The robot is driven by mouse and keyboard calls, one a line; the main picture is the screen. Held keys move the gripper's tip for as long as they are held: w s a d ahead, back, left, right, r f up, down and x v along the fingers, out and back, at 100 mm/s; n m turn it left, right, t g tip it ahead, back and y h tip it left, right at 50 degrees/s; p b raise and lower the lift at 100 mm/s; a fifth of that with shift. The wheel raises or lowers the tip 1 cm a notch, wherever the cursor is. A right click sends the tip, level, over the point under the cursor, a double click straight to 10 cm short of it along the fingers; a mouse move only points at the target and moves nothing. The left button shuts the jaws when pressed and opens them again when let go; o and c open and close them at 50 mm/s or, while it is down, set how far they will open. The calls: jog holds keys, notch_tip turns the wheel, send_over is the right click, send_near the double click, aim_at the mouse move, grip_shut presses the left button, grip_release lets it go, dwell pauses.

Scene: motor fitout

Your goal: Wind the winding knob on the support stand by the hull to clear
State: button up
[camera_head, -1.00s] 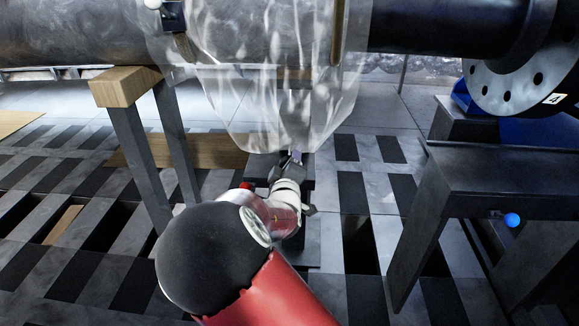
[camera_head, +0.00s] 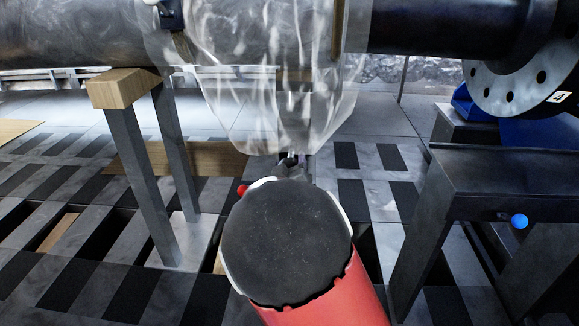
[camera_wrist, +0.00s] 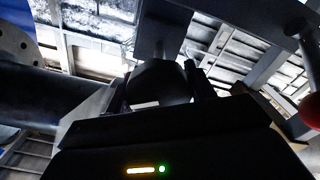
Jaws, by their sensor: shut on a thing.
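My gripper (camera_head: 291,162) reaches forward under the hanging plastic sheet, mostly hidden behind my own arm in the head view. In the wrist view my gripper (camera_wrist: 155,92) has its two fingers on either side of a dark, blocky knob (camera_wrist: 160,80) and is shut on it. I take this to be the winding knob; its shape and marks are too dark to read. A dark stand, largely covered by my arm and the sheet, is behind it. The large dark hull cylinder (camera_head: 90,38) runs across the top.
Clear plastic sheeting (camera_head: 285,95) hangs from the cylinder. A wood-topped trestle (camera_head: 125,88) stands left, a dark stand (camera_head: 505,180) with a blue ball knob (camera_head: 520,222) right. A red ball (camera_head: 242,190) sits beside my arm and shows in the wrist view (camera_wrist: 310,107). The slatted floor has dark openings.

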jog(key=shift+f, duration=0.1)
jog(key=o, duration=0.9)
jog(key=s, duration=0.7)
jog(key=shift+s+a+p, duration=0.15)
jog(key=shift+s+p, duration=0.25)
